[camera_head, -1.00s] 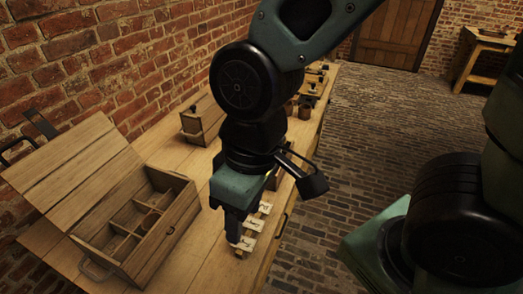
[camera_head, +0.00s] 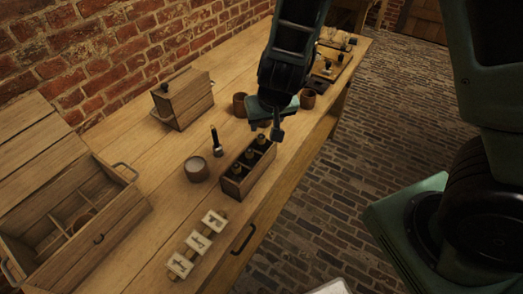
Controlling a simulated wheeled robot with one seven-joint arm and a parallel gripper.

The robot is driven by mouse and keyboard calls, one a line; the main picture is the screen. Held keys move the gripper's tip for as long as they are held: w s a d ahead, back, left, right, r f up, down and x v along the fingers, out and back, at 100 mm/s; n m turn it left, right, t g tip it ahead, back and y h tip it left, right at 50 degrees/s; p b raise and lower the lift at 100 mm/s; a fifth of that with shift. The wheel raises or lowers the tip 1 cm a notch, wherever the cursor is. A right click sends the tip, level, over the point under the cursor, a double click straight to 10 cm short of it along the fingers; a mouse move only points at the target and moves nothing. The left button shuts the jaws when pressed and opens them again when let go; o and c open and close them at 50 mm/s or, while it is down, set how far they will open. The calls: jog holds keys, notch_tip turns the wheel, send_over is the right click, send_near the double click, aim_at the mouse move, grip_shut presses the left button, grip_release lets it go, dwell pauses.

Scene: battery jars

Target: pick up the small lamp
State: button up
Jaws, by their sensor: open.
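My gripper (camera_head: 276,128) is open, pointing down above the workbench, just beyond the far end of a narrow wooden rack (camera_head: 236,188) with several dark-topped bottles. I see nothing between its fingers, though they are small and dark here. I cannot make out the small lamp for certain. Small fittings on a wooden board (camera_head: 326,74) at the far end of the bench are too small to tell apart, and my arm hides part of the bench near them.
Brown pots (camera_head: 307,98) stand beside my gripper. A lidded wooden box (camera_head: 183,100), a round cup (camera_head: 196,169), a dark-handled tool (camera_head: 217,142) and a row of marked tiles (camera_head: 198,243) are on the bench. An open compartment box (camera_head: 118,222) is at left.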

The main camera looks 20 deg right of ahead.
aim_at(262, 137)
jog(key=b+x, duration=0.1)
jog(key=x, duration=0.8)
jog(key=shift+f+b, duration=0.1)
jog(key=shift+b, duration=0.3)
jog(key=c, duration=0.9)
